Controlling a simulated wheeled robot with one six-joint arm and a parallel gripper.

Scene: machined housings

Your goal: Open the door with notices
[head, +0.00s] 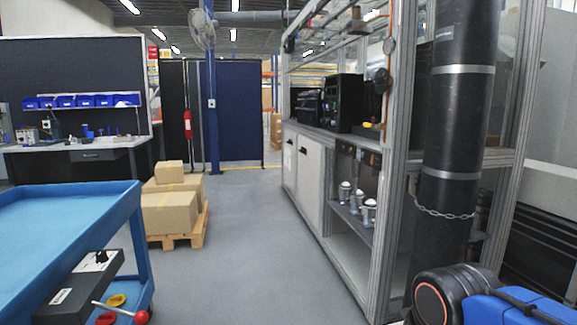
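No door with notices can be made out for certain. Two white cabinet doors (309,180) with small black marks near their tops are closed, low in the long metal frame unit on the right. A dark blue panel (243,115) stands upright at the back, beyond the aisle; I cannot tell whether it is a door. My gripper is out of view; only a blue and black part of my arm shows at the bottom right corner.
A blue cart (60,215) fills the left front. Cardboard boxes (170,212) on a wooden pallet (185,238) stand behind it. A blue post (211,110) and a red extinguisher (188,125) stand farther back. The grey floor aisle (255,240) between is clear.

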